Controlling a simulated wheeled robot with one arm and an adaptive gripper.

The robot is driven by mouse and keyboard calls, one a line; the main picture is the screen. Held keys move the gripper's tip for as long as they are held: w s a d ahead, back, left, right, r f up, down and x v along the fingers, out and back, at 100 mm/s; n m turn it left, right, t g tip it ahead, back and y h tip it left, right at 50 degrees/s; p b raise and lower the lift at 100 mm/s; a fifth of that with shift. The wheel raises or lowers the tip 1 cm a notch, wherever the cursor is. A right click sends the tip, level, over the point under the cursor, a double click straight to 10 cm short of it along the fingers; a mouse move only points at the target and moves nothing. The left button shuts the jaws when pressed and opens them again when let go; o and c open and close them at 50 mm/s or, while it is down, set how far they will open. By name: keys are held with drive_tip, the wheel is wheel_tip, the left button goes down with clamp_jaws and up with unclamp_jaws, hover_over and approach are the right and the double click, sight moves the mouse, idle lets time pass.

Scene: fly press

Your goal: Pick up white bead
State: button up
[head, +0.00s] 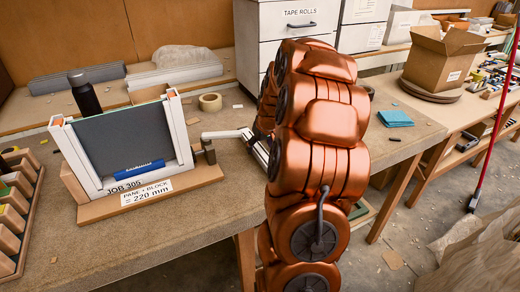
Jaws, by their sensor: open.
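No piece is marked as the white bead, so I cannot tell for certain which one it is. Long pale strips (175,76) lie at the back of the left bench. A white frame (183,130) stands upright on a wooden base, around a dark grey pane (125,138). My copper arm fills the middle of the head view. My gripper (257,146) shows only in part beside the arm, right of the frame. It is open, and its fingertips are not clear.
A black bottle (85,95) stands behind the frame. A tape roll (210,102) lies on the bench behind it. A rack of blocks (14,210) is at the left. A cardboard box (440,55) and a blue cloth (395,118) are on the right bench. The front bench area is mostly clear.

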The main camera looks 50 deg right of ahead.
drive_tip(key=shift+x, duration=1)
drive_tip(key=c, duration=1.3)
drive_tip(key=shift+r, duration=0.1)
drive_tip(key=shift+c, duration=0.2)
drive_tip(key=shift+r+b, duration=0.75)
drive_tip(key=shift+r, duration=0.9)
drive_tip(key=s+a+b, duration=0.1)
drive_tip(key=s+a, duration=0.1)
drive_tip(key=a, duration=0.2)
drive_tip(key=s+a+r+b, duration=0.1)
drive_tip(key=s+a, duration=0.2)
drive_tip(key=a, duration=0.2)
drive_tip(key=s+a+b, duration=0.2)
drive_tip(key=s+a, duration=0.1)
drive_tip(key=a, duration=0.1)
drive_tip(key=shift+s+a+r, duration=0.15)
drive_tip(key=shift+a+r, duration=0.15)
drive_tip(key=shift+a, duration=0.05)
drive_tip(key=shift+s+d, duration=0.1)
